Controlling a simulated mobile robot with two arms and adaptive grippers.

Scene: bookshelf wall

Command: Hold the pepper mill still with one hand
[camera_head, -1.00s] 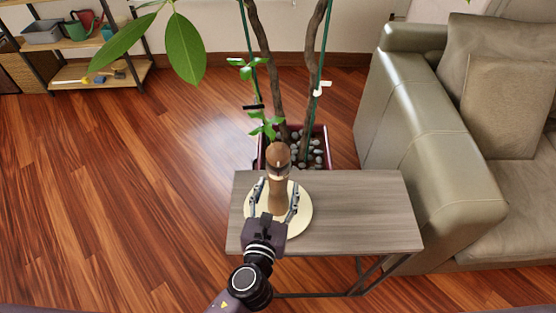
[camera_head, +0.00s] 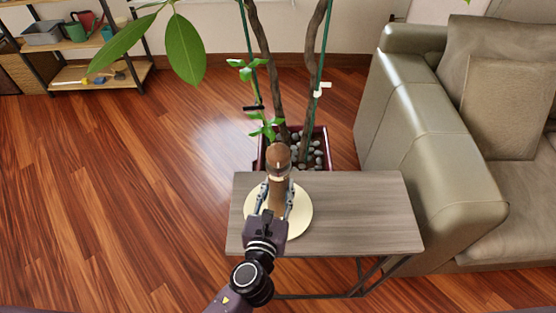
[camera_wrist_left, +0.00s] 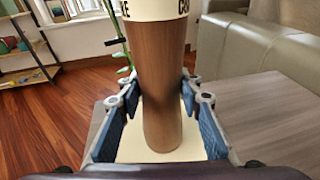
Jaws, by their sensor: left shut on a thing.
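The brown pepper mill (camera_head: 278,165) stands upright on a round cream plate or mat (camera_head: 302,213) on the small side table. In the left wrist view the mill (camera_wrist_left: 160,85) fills the middle, with a cream band and dark lettering at the top of the picture. My left gripper (camera_head: 276,198) is shut on the mill's body, with one blue-padded finger on each side; the fingers also show in the left wrist view (camera_wrist_left: 163,108). The mill's lower front is partly hidden by the gripper in the head view. My right gripper is not in view.
The grey wooden side table (camera_head: 365,215) is bare to the right of the mill. A potted plant (camera_head: 318,150) with thick stems stands just behind it. A beige sofa (camera_head: 430,140) is at the right. A shelf (camera_head: 100,75) stands at the far left, with open floor between.

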